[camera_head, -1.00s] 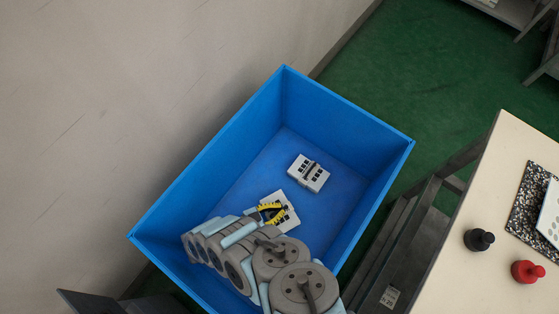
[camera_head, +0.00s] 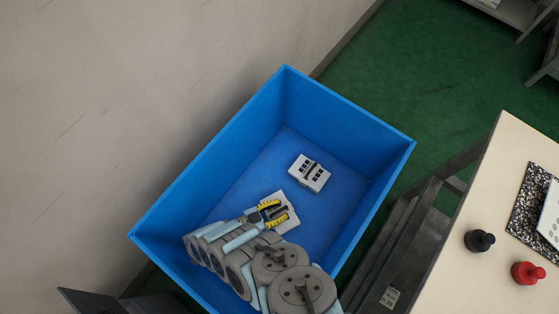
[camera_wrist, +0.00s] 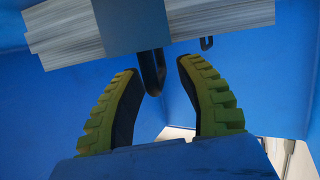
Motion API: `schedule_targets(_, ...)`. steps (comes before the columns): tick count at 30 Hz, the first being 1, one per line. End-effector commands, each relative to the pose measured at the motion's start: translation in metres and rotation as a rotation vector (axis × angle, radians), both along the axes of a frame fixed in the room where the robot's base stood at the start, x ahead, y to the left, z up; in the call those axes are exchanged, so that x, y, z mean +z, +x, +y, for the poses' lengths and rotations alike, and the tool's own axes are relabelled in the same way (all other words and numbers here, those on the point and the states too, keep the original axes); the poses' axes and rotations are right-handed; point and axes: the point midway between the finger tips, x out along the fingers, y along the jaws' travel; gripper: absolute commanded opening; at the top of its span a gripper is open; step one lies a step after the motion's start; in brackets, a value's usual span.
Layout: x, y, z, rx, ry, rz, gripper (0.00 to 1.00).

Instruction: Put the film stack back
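Two pale film stacks lie on the floor of a blue bin (camera_head: 345,112). The farther film stack (camera_head: 308,174) has a dark band across it and dark key marks. The nearer film stack (camera_head: 291,222) is partly hidden by my gripper (camera_head: 283,211). In the wrist view, a film stack (camera_wrist: 210,18) with a blue-grey band and a black hooked handle (camera_wrist: 152,70) is at the top. My gripper's yellow-edged fingers (camera_wrist: 157,75) are spread apart, on either side of the handle's lower end. I see no contact with it.
The bin walls surround my gripper. A table (camera_head: 460,265) on the right carries a black knob-shaped piece (camera_head: 479,240), a red one (camera_head: 528,272) and a speckled mat (camera_head: 522,215). A plain wall (camera_head: 130,90) is on the left.

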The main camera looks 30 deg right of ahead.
Motion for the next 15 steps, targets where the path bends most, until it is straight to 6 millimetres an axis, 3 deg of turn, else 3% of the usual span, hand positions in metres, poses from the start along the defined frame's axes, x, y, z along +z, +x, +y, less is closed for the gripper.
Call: schedule_targets(15, 0.011, 0.0, 0.001, -0.001, 0.005, 0.004, 0.37)
